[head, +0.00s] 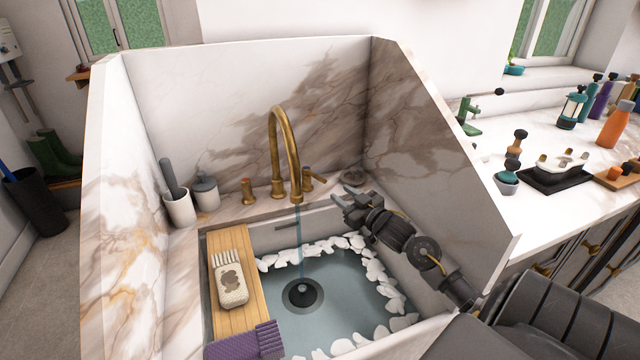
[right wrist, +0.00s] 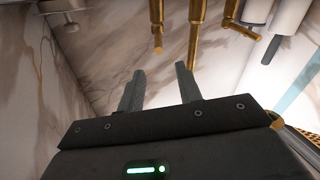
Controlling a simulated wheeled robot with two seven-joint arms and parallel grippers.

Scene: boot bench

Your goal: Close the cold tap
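The brass tap (head: 285,150) stands at the back of the sink, with a stream of water (head: 298,240) falling from its spout. A brass handle (head: 247,191) stands to its left and another brass handle (head: 308,181) with a side lever to its right. My left gripper is out of view.
A wooden board (head: 242,265) with a brush (head: 231,283) and a purple cloth (head: 245,341) spans the sink's left side. White pebbles (head: 372,272) line the basin around a dark drain (head: 303,293). Marble walls (head: 430,160) enclose the sink.

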